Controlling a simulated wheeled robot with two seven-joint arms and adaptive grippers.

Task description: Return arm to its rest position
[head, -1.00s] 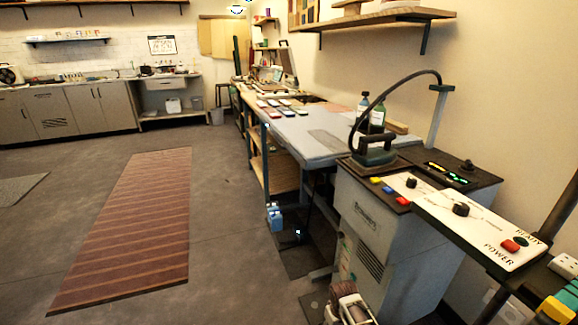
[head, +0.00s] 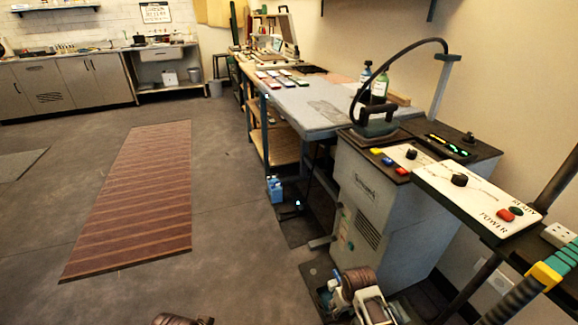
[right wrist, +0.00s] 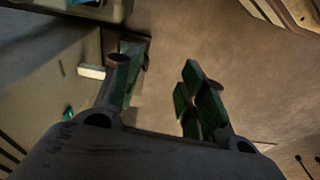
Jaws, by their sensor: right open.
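My right gripper (right wrist: 156,72) shows in the right wrist view with its two fingers spread apart. The gap between them is empty, and only a blurred brownish surface shows beyond. In the head view, part of my right arm shows at the bottom edge, low in front of the grey machine cabinet. The fingers cannot be made out clearly there. A small brown part of my left arm shows at the bottom edge, left of centre. My left gripper is out of view.
A grey cabinet (head: 364,201) with an iron (head: 376,121) and control panel (head: 475,187) stands close on the right. A long worktable (head: 306,113) runs behind it. A blue bottle (head: 274,188) stands below. The floor around the striped rug (head: 140,195) is clear.

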